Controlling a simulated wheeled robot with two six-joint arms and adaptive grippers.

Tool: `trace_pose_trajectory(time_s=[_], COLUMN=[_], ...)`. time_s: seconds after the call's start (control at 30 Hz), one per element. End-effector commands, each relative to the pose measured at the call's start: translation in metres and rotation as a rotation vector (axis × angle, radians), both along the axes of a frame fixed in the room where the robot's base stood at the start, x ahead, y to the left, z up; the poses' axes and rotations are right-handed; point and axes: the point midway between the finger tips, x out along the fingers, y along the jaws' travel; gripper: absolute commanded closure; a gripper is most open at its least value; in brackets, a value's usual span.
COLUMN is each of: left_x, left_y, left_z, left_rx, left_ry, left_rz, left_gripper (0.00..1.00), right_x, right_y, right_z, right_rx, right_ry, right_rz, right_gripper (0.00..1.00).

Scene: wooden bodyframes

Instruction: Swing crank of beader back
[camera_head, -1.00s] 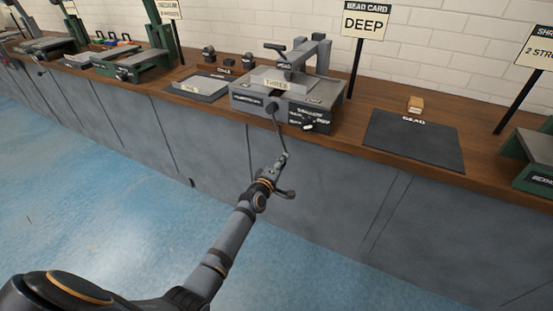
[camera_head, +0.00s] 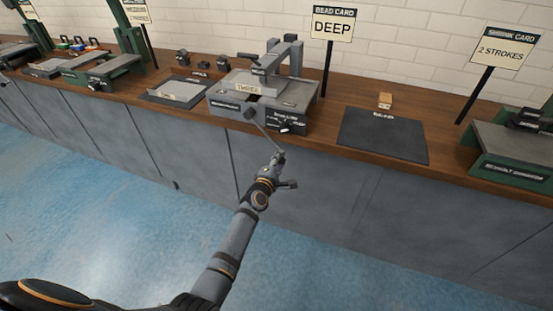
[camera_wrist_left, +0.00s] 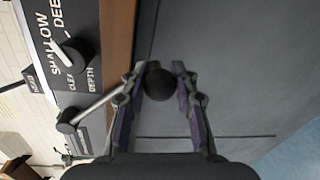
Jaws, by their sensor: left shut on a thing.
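The beader (camera_head: 262,98) is a grey machine on the wooden bench, with an upright arm and a plate marked THREE. Its crank (camera_head: 264,132) is a thin rod that slants down and to the right from a dark hub on the front face. My left gripper (camera_head: 277,158) is at the crank's outer end, in front of the bench edge. In the left wrist view the gripper (camera_wrist_left: 161,88) is shut on the dark round crank knob (camera_wrist_left: 159,84), and the crank rod (camera_wrist_left: 97,106) runs left to the hub. My right gripper is not in view.
A depth knob (camera_head: 288,126) sits on the beader's front, right of the crank. A dark BEAD mat (camera_head: 383,138) and a small wooden block (camera_head: 385,100) lie to the right. A BEAD CARD sign (camera_head: 333,25) reading DEEP stands behind. The blue floor in front is clear.

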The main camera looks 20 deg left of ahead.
Motion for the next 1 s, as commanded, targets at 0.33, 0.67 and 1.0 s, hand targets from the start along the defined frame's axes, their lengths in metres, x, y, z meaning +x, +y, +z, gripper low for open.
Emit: trace_pose_trajectory(time_s=[0.33, 0.67, 1.0], left_x=[-0.0028, -0.0027, -0.002], left_y=[-0.0097, -0.0108, -0.0102], left_z=[0.004, 0.0049, 0.0063], left_rx=[-0.066, -0.075, -0.074], left_ry=[0.016, 0.015, 0.013], left_rz=[-0.003, -0.004, -0.002], left_gripper=[1.0, 1.0, 0.5], right_x=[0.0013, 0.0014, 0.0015], right_y=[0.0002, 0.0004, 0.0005], right_z=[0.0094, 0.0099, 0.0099], right_rx=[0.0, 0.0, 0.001], right_ry=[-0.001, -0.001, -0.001], right_rz=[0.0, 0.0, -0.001], right_gripper=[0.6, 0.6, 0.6])
